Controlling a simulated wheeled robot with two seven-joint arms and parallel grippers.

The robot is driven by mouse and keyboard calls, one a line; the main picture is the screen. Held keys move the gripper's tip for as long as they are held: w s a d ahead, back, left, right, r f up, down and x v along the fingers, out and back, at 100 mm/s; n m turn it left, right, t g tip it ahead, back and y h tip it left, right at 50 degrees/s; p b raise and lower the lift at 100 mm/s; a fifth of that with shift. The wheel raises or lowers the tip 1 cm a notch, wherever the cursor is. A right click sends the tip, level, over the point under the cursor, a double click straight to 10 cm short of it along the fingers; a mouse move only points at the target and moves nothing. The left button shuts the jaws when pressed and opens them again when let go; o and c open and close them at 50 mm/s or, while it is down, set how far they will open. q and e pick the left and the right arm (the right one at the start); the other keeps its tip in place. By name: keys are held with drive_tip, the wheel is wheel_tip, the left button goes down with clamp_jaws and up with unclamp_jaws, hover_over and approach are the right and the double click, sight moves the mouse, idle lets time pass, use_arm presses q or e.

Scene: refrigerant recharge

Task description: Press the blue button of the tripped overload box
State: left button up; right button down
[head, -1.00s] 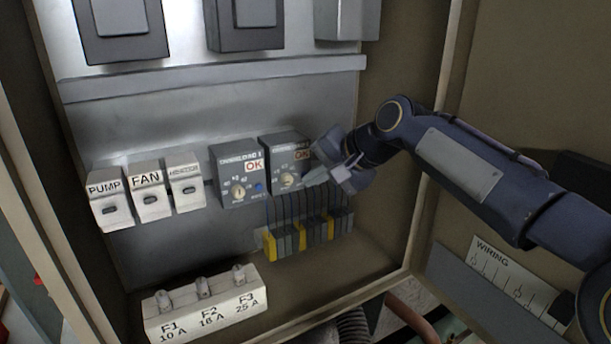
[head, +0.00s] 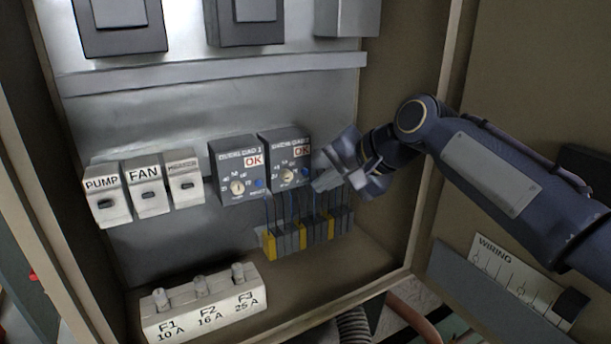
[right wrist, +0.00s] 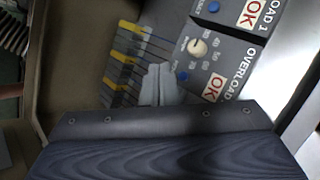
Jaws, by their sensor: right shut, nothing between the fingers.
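The left overload box (head: 236,170), marked OVERLOAD 1 in the wrist view, is dark grey with a dial, a red OK label and a blue button (head: 259,184). The right overload box (head: 283,158) beside it also reads OK; its blue button (head: 306,172) is visible at its lower right. Neither label reads as tripped. My right gripper (head: 318,186) is shut and empty, just right of and below that button, apparently apart from it. In the right wrist view the closed fingertips (right wrist: 160,70) are beside the right box's blue button (right wrist: 182,76). My left gripper is out of view.
Terminal blocks (head: 290,238) with wires sit directly below the boxes. PUMP and FAN switches (head: 147,190) and a third stand to the left. A fuse block (head: 205,300) is on the cabinet floor. The cabinet's right wall (head: 405,100) is close to my arm.

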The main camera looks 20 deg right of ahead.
drive_tip(key=s, duration=0.2)
drive_tip(key=shift+s+d+b, duration=0.2)
drive_tip(key=shift+s+b, duration=0.1)
drive_tip(key=shift+s, duration=0.05)
idle(0.4)
